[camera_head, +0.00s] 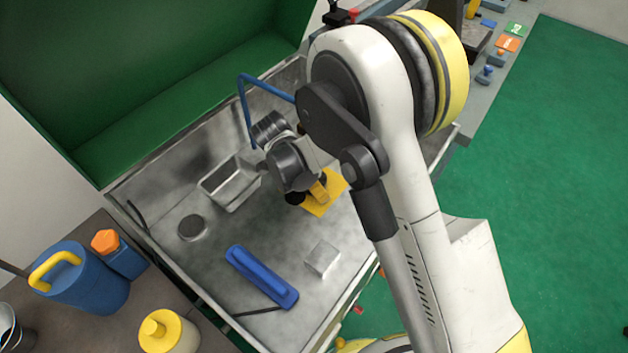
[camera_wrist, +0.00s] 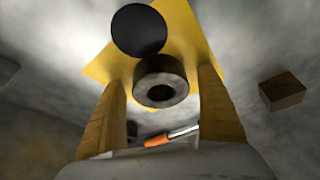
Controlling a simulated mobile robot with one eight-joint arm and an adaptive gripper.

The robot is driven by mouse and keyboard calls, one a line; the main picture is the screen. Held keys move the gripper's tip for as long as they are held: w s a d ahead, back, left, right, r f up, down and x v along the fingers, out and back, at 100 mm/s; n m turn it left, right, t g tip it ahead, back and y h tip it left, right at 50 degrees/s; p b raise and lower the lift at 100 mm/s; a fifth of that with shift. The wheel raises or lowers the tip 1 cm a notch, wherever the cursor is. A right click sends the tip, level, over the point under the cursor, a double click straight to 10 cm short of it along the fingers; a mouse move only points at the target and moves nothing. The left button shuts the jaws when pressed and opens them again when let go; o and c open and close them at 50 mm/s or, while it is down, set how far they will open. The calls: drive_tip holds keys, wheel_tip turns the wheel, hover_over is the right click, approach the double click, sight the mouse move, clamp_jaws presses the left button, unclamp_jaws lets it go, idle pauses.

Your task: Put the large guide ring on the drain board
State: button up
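A thick dark grey ring with a round hole (camera_wrist: 147,93) shows in the wrist view, at the near edge of a yellow plate (camera_wrist: 203,48). A flat black disc (camera_wrist: 139,30) lies beside it over the plate. I cannot tell for sure which is the large guide ring, or whether the yellow plate is the drain board. My gripper (camera_wrist: 163,78) has its two yellow fingers apart, one on each side of the thick ring, with gaps showing. In the head view my gripper (camera_head: 319,191) is over the yellow plate (camera_head: 318,208), and my wrist partly hides it.
The grey metal basin (camera_head: 190,262) holds a metal basket (camera_head: 230,183), a dark round drain (camera_head: 192,228), a blue bar-shaped piece (camera_head: 262,277) and a pale block (camera_head: 322,258). A blue pipe (camera_head: 246,105) rises behind. An orange-handled tool (camera_wrist: 165,138) shows near my fingers.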

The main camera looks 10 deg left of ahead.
drive_tip(key=shift+r, duration=0.1)
drive_tip(key=shift+r, duration=0.25)
drive_tip(key=p+v, duration=0.4)
drive_tip(key=v, duration=0.7)
drive_tip(key=shift+a+r, duration=0.2)
drive_tip(key=shift+r, duration=0.1)
drive_tip(key=shift+s, duration=0.15)
